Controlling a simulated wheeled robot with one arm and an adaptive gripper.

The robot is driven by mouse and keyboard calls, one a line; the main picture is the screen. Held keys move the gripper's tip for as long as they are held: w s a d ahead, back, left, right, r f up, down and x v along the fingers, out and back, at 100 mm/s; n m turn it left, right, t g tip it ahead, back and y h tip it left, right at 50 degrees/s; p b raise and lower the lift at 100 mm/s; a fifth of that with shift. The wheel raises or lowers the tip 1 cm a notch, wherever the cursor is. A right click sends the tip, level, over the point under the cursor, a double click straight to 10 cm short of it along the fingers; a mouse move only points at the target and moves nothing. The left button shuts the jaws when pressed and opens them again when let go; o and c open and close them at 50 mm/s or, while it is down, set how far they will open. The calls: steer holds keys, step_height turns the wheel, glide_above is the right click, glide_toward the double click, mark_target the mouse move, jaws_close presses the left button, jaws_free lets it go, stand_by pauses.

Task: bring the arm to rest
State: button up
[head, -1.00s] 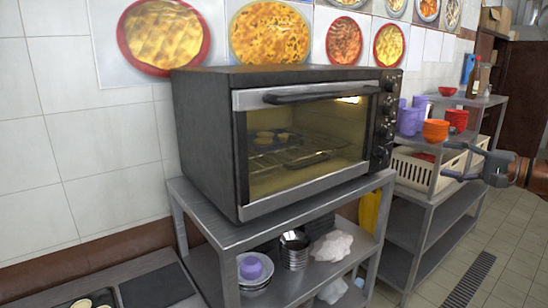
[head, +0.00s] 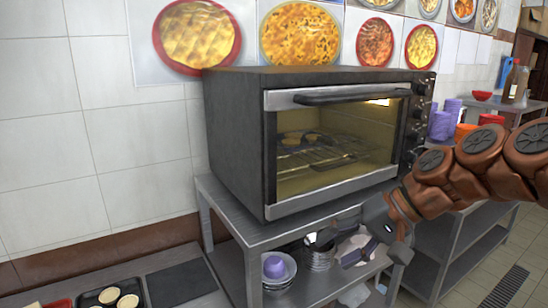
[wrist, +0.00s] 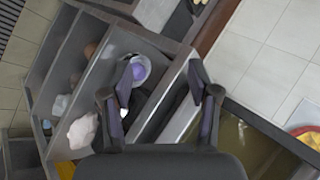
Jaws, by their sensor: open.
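My gripper (head: 338,248) is in the head view at the right of centre, in front of the oven stand, below the oven door. My reddish-brown arm reaches in from the right edge. In the wrist view my gripper (wrist: 160,72) points down over the stand. Its two fingers are apart and nothing is between them.
A black toaster oven (head: 240,140) with shut door stands on the metal stand (head: 255,235). Bowls (head: 278,268) and stacked dishes sit on its shelf, partly behind my gripper. A dark tray (head: 98,302) lies lower left.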

steer(key=s+f+n+g+h, duration=0.25)
steer(key=s+f+h, duration=0.25)
steer(key=s+f, duration=0.7)
steer(key=s+d+f+h, duration=0.1)
steer(key=s+d+f, duration=0.2)
steer(key=s, duration=0.3)
steer(key=s+d+f+g+h, duration=0.1)
steer(key=s+d+f+h, duration=0.1)
steer(key=s, duration=0.4)
steer(key=shift+d+f+h, duration=0.3)
steer(key=shift+d+f, duration=0.1)
steer(key=shift+d, duration=0.35)
steer(key=shift+m+g, duration=0.25)
steer(key=shift+c, duration=0.4)
